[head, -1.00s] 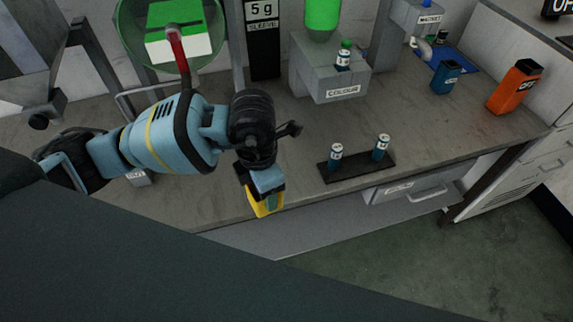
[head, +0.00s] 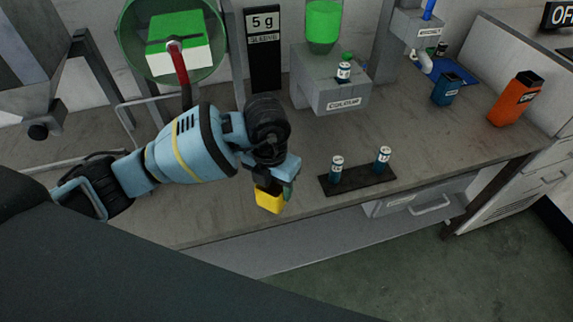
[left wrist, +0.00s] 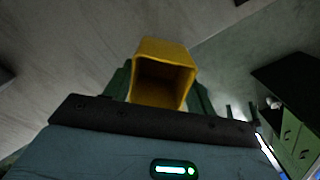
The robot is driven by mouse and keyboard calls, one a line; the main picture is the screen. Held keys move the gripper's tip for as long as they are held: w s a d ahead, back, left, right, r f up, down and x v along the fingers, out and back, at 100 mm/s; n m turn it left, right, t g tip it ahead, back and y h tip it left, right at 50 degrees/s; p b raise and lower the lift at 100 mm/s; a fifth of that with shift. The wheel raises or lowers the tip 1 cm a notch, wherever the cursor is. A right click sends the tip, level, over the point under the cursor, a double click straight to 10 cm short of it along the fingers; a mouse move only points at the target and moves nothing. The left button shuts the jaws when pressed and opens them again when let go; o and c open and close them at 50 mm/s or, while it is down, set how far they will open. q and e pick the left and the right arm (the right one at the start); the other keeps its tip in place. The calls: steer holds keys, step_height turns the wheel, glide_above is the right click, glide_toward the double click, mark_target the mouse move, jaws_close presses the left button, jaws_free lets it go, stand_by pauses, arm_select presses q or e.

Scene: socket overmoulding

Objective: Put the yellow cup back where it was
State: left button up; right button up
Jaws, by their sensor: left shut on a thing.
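The yellow cup (head: 269,200) is held in my left gripper (head: 275,186), near the front edge of the bench. In the left wrist view the cup (left wrist: 163,72) sits between the two green fingers, with its dark open mouth facing the camera. My left gripper is shut on it. I cannot tell from these views whether the cup touches the bench top. My right gripper is not in view.
A black strip (head: 360,182) with two small labelled vials stands to the right of the cup. Behind are the grey colour station (head: 330,95) and a 5 g sign (head: 262,50). A blue cup (head: 446,90) and an orange container (head: 516,100) stand at the right. The bench between is clear.

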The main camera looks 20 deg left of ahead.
arm_select(q)
steer(key=w, duration=0.9)
steer(key=shift+w+f+b, duration=0.3)
steer(key=shift+f+b, duration=0.1)
steer(key=shift+f, duration=0.05)
steer(key=shift+a, duration=0.1)
steer(key=shift+w, duration=0.3)
steer(key=shift+f, duration=1.75)
steer(key=shift+f, duration=0.2)
steer(key=o, duration=1)
steer(key=shift+o, duration=0.2)
steer(key=shift+r, duration=0.1)
